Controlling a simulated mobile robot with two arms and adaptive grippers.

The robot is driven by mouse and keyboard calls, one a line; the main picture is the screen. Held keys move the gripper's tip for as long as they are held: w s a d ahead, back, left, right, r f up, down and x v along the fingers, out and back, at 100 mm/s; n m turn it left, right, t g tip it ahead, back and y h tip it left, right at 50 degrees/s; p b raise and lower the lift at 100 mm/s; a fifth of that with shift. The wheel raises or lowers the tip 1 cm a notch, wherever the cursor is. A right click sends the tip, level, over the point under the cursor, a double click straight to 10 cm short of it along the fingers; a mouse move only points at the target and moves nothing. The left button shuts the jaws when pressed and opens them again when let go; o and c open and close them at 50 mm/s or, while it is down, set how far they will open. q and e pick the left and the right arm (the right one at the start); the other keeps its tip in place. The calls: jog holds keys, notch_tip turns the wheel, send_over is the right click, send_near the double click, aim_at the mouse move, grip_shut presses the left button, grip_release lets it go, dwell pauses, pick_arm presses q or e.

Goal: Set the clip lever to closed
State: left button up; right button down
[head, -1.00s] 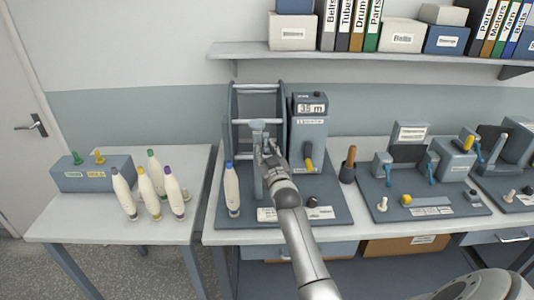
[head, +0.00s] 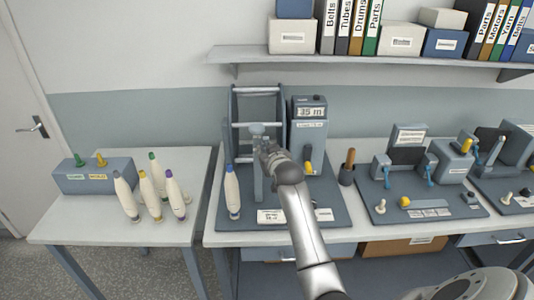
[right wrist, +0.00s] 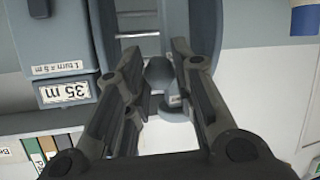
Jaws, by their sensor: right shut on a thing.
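My right gripper (head: 263,149) is at the front of the blue-grey winding stand (head: 231,125), by the top of its grey post (head: 258,184). In the right wrist view, the gripper (right wrist: 156,52) has a finger on each side of a rounded grey part (right wrist: 160,73), which looks like the clip lever. It is shut on that part. The fingers and wrist hide much of the lever in the head view, so I cannot tell its exact setting. My left gripper is not in view.
A counter box (head: 309,124) reading 35 m, with a yellow handle, stands right of the stand. A blue-tipped white bobbin (head: 232,193) stands left of the post. Several bobbins and a blue-grey box (head: 92,180) are on the left table. A shelf (head: 380,59) runs above.

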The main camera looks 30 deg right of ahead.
jog(key=shift+r+g+y, duration=0.6)
jog(key=shift+r+g, duration=0.25)
jog(key=shift+g, duration=0.25)
jog(key=r+g, duration=0.1)
jog(key=g+y, duration=0.1)
jog(key=shift+w+d+r+m+g, duration=0.1)
jog(key=shift+r+m+g, duration=0.2)
jog(key=shift+r+g, duration=0.1)
jog(key=shift+w+d+r+m+g+y, duration=0.2)
jog(key=shift+r+g+y, duration=0.35)
jog(key=shift+g, duration=0.4)
jog(key=shift+w+d+r+m+g+y, duration=0.1)
jog(key=shift+w+r+g+y, duration=0.15)
jog(key=shift+g+y, duration=0.6)
jog(key=shift+r+g, duration=0.15)
jog(key=shift+g, duration=0.15)
jog(key=c, duration=1.2)
grip_release()
jog(key=shift+w, duration=0.1)
jog(key=v, duration=1.1)
jog(key=shift+r, duration=0.4)
